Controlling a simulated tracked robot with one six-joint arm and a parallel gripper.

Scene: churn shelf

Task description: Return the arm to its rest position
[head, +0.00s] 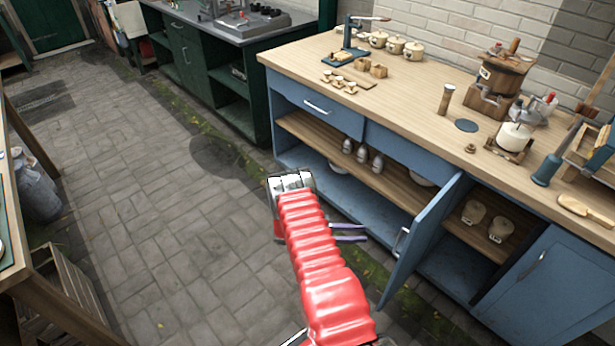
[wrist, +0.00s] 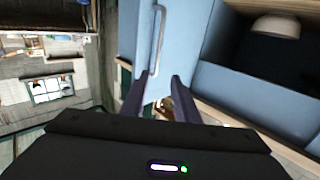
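My arm, in a red ribbed sleeve, reaches out over the paved floor in the head view. My gripper (head: 350,233) points right, toward the blue cabinet, left of its open door (head: 425,240). In the wrist view my gripper (wrist: 160,98) has its two dark fingers apart, with nothing held between them. A blue panel with a pale handle (wrist: 160,40) shows beyond the fingers. Whether the fingertips are close to the cabinet is hard to tell.
The blue cabinet's wooden shelf (head: 300,132) holds several metal bottles. Two cream jars (head: 474,212) stand behind the open door. The worktop (head: 420,95) carries pots and tools. A green cabinet (head: 190,55) stands behind. The paved floor (head: 150,220) at left is clear.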

